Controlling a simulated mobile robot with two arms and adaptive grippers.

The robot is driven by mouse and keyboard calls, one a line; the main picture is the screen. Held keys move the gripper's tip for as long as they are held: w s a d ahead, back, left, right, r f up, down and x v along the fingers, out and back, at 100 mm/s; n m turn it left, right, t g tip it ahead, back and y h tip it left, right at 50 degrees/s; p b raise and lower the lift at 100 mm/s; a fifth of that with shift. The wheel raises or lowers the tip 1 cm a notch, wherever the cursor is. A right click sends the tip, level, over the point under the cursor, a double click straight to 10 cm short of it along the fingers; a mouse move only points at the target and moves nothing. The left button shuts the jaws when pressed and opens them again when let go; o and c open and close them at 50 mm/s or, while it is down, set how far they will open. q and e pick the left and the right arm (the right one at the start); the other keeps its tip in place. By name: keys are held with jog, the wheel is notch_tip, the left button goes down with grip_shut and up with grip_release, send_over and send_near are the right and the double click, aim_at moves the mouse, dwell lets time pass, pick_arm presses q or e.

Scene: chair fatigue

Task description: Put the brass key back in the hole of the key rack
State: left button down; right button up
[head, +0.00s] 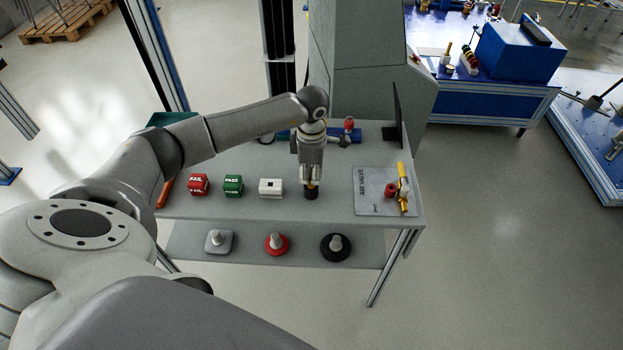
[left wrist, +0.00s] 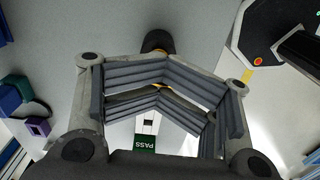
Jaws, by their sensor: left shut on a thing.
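My left gripper (head: 311,182) is over the front part of the grey bench, its fingers pointing down. It is shut on the brass key; only a small yellow bit (head: 311,185) shows at the fingertips, and the fingers hide the rest. A dark, round, short piece (head: 311,193) is right below the fingertips; I cannot tell whether it touches the bench. It also shows beyond the fingers in the left wrist view (left wrist: 157,41). A white block with small dark marks (head: 271,188) stands to the left of the gripper. I cannot tell for sure which thing is the key rack. My right gripper is not in view.
Red FAIL (head: 199,185) and green PASS (head: 233,186) blocks stand left of the white block. A lower shelf (head: 305,254) holds weights. A tall grey cabinet (head: 360,75) stands behind.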

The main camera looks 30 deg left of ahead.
pick_arm(q)
jog(key=shift+s+r+p, duration=0.35)
jog(key=shift+s+r, duration=0.15)
jog(key=shift+r, duration=0.05)
jog(key=shift+w+r, duration=0.25)
jog(key=shift+w+a+r+p, duration=0.15)
jog(key=shift+w+r+p, duration=0.05)
jog(key=shift+r+p, duration=0.55)
jog(key=shift+r, duration=0.25)
jog(key=shift+r+p, duration=1.05)
jog(key=shift+r, duration=1)
